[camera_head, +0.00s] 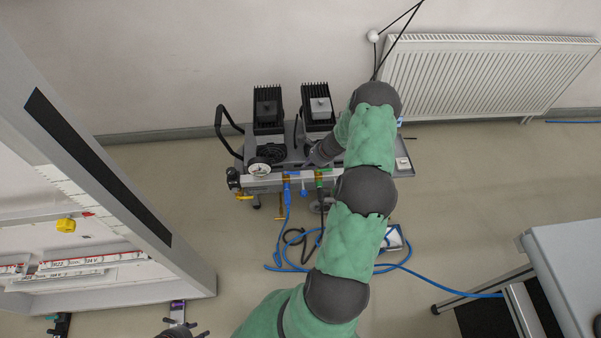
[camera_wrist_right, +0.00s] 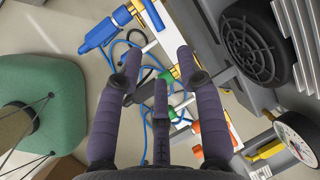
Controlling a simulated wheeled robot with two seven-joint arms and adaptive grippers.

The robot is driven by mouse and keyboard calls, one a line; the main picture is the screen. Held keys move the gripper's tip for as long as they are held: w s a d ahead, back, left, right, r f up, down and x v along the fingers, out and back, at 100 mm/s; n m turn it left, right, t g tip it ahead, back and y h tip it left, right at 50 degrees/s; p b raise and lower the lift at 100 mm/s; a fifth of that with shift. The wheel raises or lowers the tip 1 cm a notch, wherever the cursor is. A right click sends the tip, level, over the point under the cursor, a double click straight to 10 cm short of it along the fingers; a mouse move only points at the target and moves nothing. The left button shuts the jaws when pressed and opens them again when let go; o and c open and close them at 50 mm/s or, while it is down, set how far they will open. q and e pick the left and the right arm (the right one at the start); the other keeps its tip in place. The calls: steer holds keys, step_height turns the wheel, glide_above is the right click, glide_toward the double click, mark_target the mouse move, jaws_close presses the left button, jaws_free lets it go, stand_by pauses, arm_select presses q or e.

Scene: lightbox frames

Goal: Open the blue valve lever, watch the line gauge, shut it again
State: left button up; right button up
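In the head view a blue lever (camera_head: 291,173) sits on the pale manifold bar at the cart's front. The round white gauge (camera_head: 260,169) stands left of it; the wrist view shows a dial at its right edge (camera_wrist_right: 297,138). My right gripper (camera_head: 322,151) reaches over the cart, right of the lever, partly hidden by its wrist. Dark fingertips (camera_head: 183,327) at the bottom edge appear to be my left gripper.
Two black finned units (camera_head: 268,108) stand at the back of the grey cart. Blue hose (camera_head: 279,252) loops on the floor. A radiator (camera_head: 485,78) is behind, and a white cabinet (camera_head: 130,190) at left.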

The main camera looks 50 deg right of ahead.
mark_target(299, 173)
steer(key=b+x, duration=0.3)
steer(key=x, duration=0.7)
steer(key=shift+b, duration=0.4)
steer(key=shift+a, duration=0.1)
